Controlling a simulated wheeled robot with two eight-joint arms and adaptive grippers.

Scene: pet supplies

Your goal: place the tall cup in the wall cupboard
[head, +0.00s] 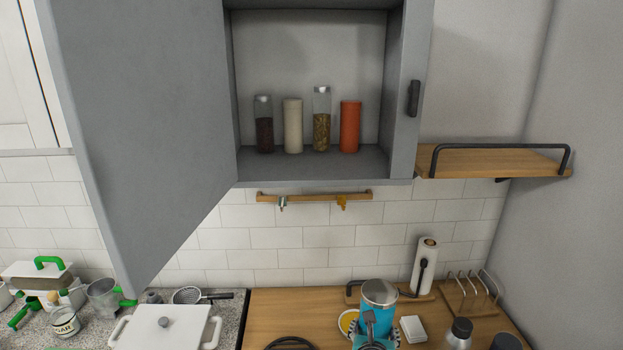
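The wall cupboard (226,100) is in the upper middle of the head view, with its grey door (140,110) swung open to the left. On its floor stand a jar of dark contents (264,130), a cream cylinder (293,126), a jar of yellowish pieces (321,125) and an orange cylinder (349,127). I cannot tell for certain which of these is the tall cup.
The open door reaches down over the left counter. A paper towel roll (425,265) and a rack (470,295) are at right. The wooden wall shelf (495,162) is empty.

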